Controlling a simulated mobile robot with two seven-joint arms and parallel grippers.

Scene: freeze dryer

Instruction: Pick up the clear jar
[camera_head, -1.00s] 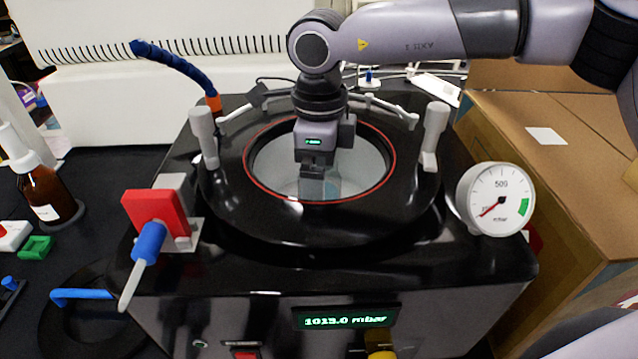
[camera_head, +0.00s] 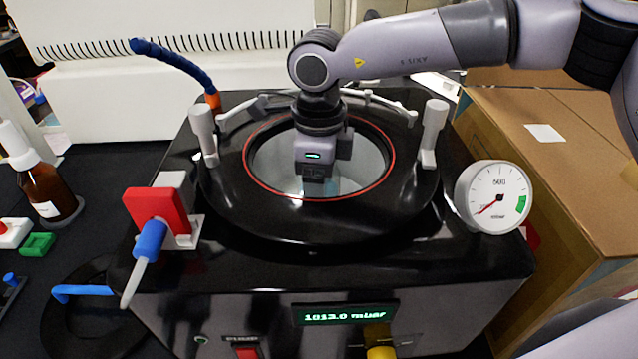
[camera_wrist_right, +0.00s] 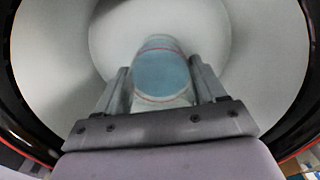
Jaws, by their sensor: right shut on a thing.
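The clear jar (camera_wrist_right: 162,75) shows in the right wrist view as a see-through, bluish cylinder between the two fingers of my right gripper (camera_wrist_right: 160,90). The fingers are shut on its sides. In the head view my right gripper (camera_head: 314,185) points down into the round opening of the freeze dryer's chamber (camera_head: 270,160). The jar is mostly hidden there by the gripper, with only a faint trace below it. I cannot tell whether the jar touches the chamber floor. My left gripper is not in view.
A red-edged rim rings the chamber, with grey handles (camera_head: 203,135) (camera_head: 434,130) beside it. A pressure gauge (camera_head: 496,197) stands at the right and a red valve block (camera_head: 155,212) at the left. Cardboard boxes (camera_head: 560,170) are at the right, a brown bottle (camera_head: 45,190) at the left.

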